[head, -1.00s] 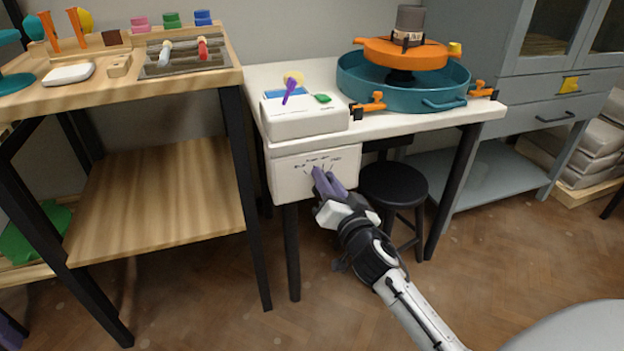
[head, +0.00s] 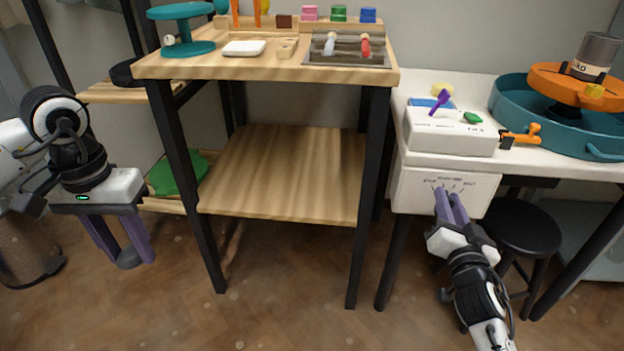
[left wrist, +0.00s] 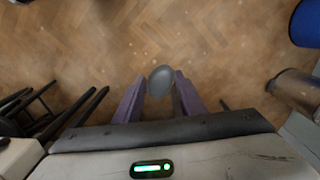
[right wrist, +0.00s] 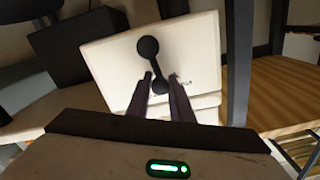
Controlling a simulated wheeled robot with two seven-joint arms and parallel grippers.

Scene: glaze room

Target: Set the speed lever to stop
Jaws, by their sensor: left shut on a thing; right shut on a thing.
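The speed lever (right wrist: 153,62) is dark with a round knob, and it stands on the face of a white box in the right wrist view. In the head view this white control box (head: 412,190) hangs under the white table's front, with small printed marks along its top; most lettering is too small to read. My right gripper (head: 447,194) is shut on the lever, its fingers on either side of it, and hides it in the head view. My left gripper (head: 128,258) is shut on a grey rounded object (left wrist: 161,80), far left of the box and low over the floor.
A wooden shelf table (head: 290,72) with tools stands between my grippers. A second white box (head: 452,138) with a purple lever sits above the control box. A black stool (head: 522,228) is close to my right gripper. A teal basin (head: 545,125) stands at right.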

